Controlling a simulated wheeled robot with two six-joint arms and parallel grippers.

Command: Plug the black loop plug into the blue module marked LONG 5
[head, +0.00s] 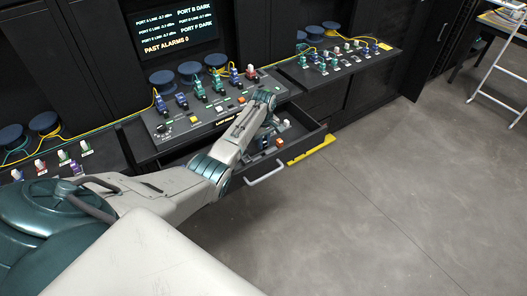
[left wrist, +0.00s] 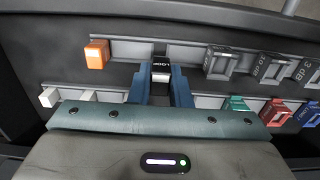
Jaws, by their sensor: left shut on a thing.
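The black loop plug (left wrist: 160,66), with "LOOP" on its top, sits between the two blue fingers of my left gripper (left wrist: 160,82) in the left wrist view. The gripper is shut on it, over the open drawer (head: 317,137) and its rack. In the head view my left arm reaches into this drawer, and the fingertips and plug are too small or hidden to make out. Blue modules stand on the panel above the drawer, such as one at its left (head: 162,105). Their labels are too small to read, so I cannot tell which is LONG 5. My right gripper is not in view.
The drawer rack holds an orange block (left wrist: 96,54), grey dB blocks (left wrist: 270,68) and green (left wrist: 238,107), red (left wrist: 275,113) and blue pieces. A screen (head: 176,27) stands behind the panel. More modules stand on the right shelf (head: 345,62).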

